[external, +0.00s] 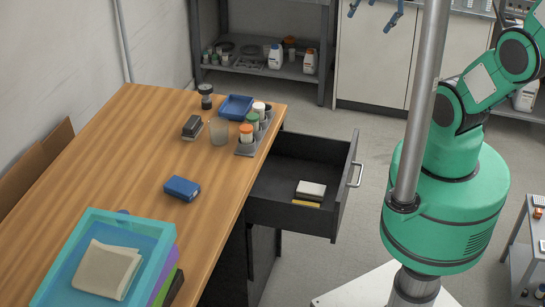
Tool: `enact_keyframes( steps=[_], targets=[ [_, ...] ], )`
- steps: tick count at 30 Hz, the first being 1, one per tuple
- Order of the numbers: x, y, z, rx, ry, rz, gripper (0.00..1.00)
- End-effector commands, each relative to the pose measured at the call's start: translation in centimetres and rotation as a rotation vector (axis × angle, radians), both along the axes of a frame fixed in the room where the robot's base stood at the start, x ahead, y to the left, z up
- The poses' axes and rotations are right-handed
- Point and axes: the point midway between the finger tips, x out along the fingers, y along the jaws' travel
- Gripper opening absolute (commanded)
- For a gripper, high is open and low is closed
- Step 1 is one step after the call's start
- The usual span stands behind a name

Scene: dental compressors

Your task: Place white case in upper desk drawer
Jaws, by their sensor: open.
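The upper desk drawer (288,215) is pulled out from the right side of the wooden desk. A small white case (311,188) with a darker lower edge lies inside it, toward the front end. A yellow item (305,204) lies against the case, partly hidden by it. My gripper (373,10) shows only as blue fingertips at the top edge of the picture. The fingers are spread apart with nothing seen between them, well away from the drawer. The rest of the gripper is cut off.
The wooden desk (120,165) holds a blue case (182,188), a dark box (192,126), a clear cup (219,133), a blue tray (236,107) and capped bottles (246,133). A teal tray (75,262) with a beige cloth stands at front. The back of the drawer is clear.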

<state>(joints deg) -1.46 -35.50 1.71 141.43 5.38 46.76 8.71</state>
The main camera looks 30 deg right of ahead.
Motion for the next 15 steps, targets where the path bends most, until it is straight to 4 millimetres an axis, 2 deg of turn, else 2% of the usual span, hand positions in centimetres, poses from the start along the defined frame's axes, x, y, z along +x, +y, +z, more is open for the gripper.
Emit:
enact_keyframes(
  steps=[1,6,10,15],
  targets=[
    [-1.0,-0.6,0.7,-0.028,-0.015,0.025,0.86],
    [-3.4,-2.1,2.0,-0.115,-0.044,0.101,0.86],
    [-4.3,-2.7,2.4,-0.15,-0.05,0.129,0.86],
    [-4.6,-2.8,2.5,-0.16,-0.052,0.138,0.86]
  ],
)
